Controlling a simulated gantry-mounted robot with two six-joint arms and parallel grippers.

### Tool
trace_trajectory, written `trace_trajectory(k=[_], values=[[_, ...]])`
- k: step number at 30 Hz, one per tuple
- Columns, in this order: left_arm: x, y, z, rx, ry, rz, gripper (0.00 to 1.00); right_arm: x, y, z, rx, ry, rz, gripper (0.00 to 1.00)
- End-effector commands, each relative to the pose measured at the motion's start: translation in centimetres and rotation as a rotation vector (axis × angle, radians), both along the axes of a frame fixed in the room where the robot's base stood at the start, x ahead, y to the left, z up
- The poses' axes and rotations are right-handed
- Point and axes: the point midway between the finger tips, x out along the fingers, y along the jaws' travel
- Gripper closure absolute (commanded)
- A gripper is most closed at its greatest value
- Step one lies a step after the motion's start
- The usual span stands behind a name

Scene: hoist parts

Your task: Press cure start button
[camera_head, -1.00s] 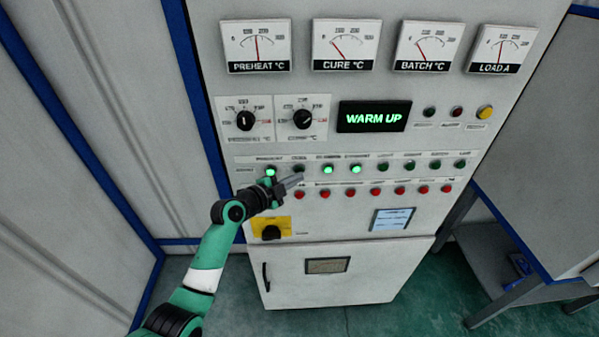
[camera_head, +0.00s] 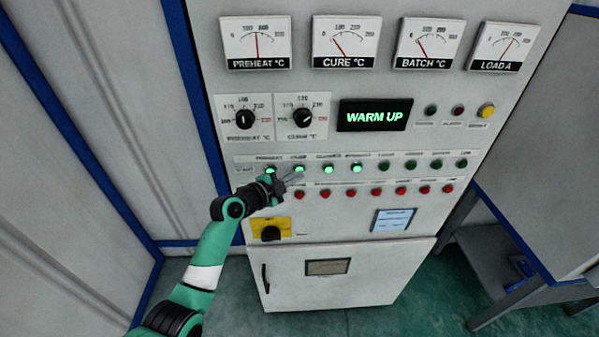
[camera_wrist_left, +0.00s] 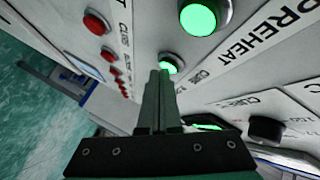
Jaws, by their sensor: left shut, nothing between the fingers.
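The cure start button (camera_head: 299,169) is the second in the upper row of the control panel and is lit green. It also shows lit in the left wrist view (camera_wrist_left: 170,64), right at the fingertips. My left gripper (camera_head: 297,174) is shut and empty, its tips at or just in front of that button. I cannot tell whether they touch it. The preheat start button (camera_head: 270,170) beside it is also lit green, and it shows large in the left wrist view (camera_wrist_left: 198,19). My right gripper is not in view.
A row of red buttons (camera_head: 376,193) runs below the green row. A display (camera_head: 374,116) reads WARM UP. Several gauges (camera_head: 346,43) line the top, and two knobs (camera_head: 303,118) sit above the buttons. A yellow-plated switch (camera_head: 270,231) is below my gripper.

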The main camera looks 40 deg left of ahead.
Motion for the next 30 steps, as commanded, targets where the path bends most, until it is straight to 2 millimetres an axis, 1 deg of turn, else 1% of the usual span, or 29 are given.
trace_trajectory(k=[11, 19, 30], values=[[-0.1, 0.0, 0.0, 0.000, 0.001, 0.000, 1.00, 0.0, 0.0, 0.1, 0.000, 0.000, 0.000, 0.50], [-1.0, -1.0, 0.2, -0.001, 0.001, 0.001, 1.00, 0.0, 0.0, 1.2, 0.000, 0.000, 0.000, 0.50], [-1.2, -1.2, 0.0, 0.000, 0.001, 0.001, 1.00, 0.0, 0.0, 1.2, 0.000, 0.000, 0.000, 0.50]])
